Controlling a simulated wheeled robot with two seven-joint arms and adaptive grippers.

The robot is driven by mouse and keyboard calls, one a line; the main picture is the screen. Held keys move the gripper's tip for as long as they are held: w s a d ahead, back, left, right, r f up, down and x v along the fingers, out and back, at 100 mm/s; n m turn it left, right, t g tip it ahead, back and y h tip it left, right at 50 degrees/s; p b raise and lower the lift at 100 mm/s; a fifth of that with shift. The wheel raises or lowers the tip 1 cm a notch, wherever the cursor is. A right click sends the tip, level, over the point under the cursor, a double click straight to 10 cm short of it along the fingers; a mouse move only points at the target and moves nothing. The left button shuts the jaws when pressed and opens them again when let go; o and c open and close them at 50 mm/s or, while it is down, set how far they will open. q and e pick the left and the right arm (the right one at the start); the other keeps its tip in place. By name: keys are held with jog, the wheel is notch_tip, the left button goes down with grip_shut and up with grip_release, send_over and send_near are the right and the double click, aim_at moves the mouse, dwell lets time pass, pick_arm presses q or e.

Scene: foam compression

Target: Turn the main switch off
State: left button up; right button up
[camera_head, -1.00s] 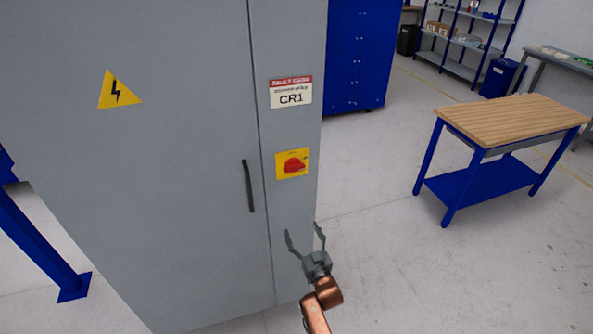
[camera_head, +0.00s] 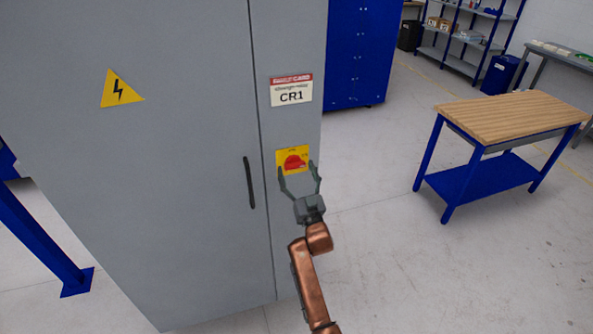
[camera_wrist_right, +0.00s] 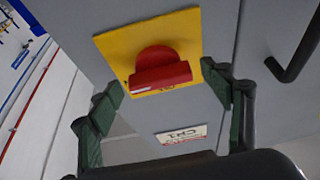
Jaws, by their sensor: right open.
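The main switch (camera_head: 294,162) is a red rotary knob on a yellow plate on the grey cabinet's right-hand panel. In the right wrist view the red knob (camera_wrist_right: 158,72) shows large, between and beyond the fingers, its grip bar lying roughly across the picture. My right gripper (camera_head: 299,172) is open and empty, its two fingertips just below and in front of the plate. In the right wrist view its green-padded fingers (camera_wrist_right: 160,95) stand apart on either side of the knob, with no contact visible. My left gripper does not show.
A wooden-topped blue workbench (camera_head: 505,116) stands to the right, with clear floor between. A blue cabinet (camera_head: 355,50) stands behind.

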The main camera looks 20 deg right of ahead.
jog(key=shift+w, duration=0.1)
jog(key=shift+c, duration=0.5)
jog(key=c, duration=1)
